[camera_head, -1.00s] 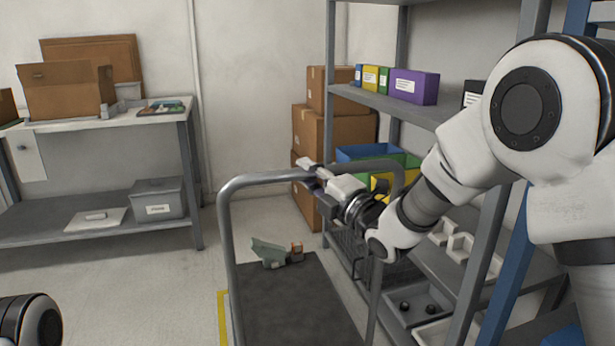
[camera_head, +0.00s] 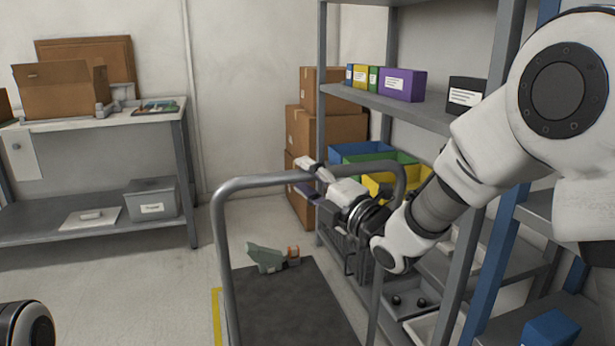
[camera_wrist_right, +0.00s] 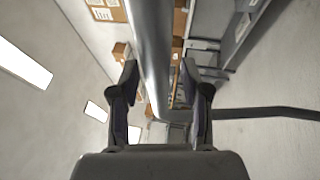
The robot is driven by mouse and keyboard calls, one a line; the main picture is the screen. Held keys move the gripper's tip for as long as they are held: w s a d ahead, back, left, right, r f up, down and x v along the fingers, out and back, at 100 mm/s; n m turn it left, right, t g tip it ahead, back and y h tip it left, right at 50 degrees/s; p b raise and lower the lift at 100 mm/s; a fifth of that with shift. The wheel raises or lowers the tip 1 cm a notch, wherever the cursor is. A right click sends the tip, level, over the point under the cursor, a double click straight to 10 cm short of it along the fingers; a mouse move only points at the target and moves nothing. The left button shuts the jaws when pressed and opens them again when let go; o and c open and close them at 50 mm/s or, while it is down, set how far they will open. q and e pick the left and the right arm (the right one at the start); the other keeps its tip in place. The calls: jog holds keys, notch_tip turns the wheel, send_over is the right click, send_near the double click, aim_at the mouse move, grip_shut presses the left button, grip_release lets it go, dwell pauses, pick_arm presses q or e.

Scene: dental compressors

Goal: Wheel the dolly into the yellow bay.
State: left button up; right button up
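The dolly has a dark flat deck (camera_head: 285,305) and a grey tubular push handle (camera_head: 270,181) standing up at my side. A green-grey part with an orange-brown end (camera_head: 270,257) is at the deck's far end. My right gripper (camera_head: 308,177) is at the handle's top bar. In the right wrist view, the bar (camera_wrist_right: 152,60) passes between the spread fingers (camera_wrist_right: 160,85), with gaps visible on both sides. A short yellow floor line (camera_head: 217,310) shows left of the deck; the rest of the bay is hidden or out of view. My left gripper is out of view.
A grey shelf rack (camera_head: 420,113) with bins and boxes stands close on the right. Cardboard boxes (camera_head: 325,128) are stacked against the back wall. A workbench (camera_head: 90,122) stands at the left. The floor (camera_head: 130,285) between bench and dolly is clear.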

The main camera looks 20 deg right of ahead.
jog(key=v, duration=1.2)
jog(key=shift+f, duration=0.1)
